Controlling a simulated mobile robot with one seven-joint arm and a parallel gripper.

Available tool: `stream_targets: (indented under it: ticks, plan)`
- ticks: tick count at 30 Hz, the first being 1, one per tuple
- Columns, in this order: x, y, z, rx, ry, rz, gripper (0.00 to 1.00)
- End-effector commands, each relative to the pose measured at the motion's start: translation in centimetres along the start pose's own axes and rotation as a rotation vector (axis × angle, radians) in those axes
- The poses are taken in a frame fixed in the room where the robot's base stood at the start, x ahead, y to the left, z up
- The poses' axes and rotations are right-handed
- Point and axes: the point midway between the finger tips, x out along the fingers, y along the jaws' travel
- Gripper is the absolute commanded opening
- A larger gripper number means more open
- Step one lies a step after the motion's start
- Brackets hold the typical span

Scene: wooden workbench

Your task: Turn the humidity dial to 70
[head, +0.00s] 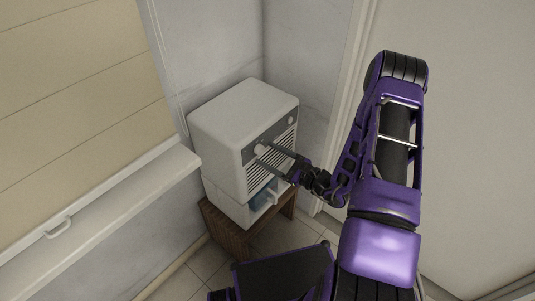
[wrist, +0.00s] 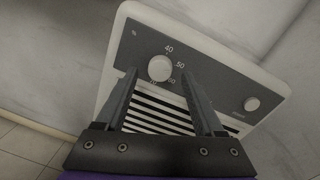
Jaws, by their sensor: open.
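A white dehumidifier (head: 225,125) with a dark control strip stands in the corner. Its round white humidity dial (wrist: 160,68) sits on the grey panel (wrist: 205,80) in the wrist view. The numbers 40, 50 and 60 show around its right side; a mark at its lower left is too small to read surely. I cannot make out where the dial points. My gripper (wrist: 159,69) is open, with one finger on each side of the dial. Contact cannot be told. In the head view my gripper (head: 259,155) reaches the front from the right.
A smaller white knob (wrist: 252,104) sits at the panel's right end. Vent slats (wrist: 155,112) lie below the dial. The unit stands on a wooden stand (head: 222,226), with walls behind, a window sill (head: 100,220) at left and a white door (head: 475,150) at right.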

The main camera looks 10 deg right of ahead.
Motion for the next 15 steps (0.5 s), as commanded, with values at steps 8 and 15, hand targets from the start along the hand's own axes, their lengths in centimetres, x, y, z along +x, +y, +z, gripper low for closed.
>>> stream_targets:
  ticks: [8, 15]
  plan:
    - [1.13, 0.01, -0.02, 0.001, 0.001, 0.0, 0.7]
    - [1.09, 0.0, -0.02, 0.001, 0.001, 0.0, 0.56]
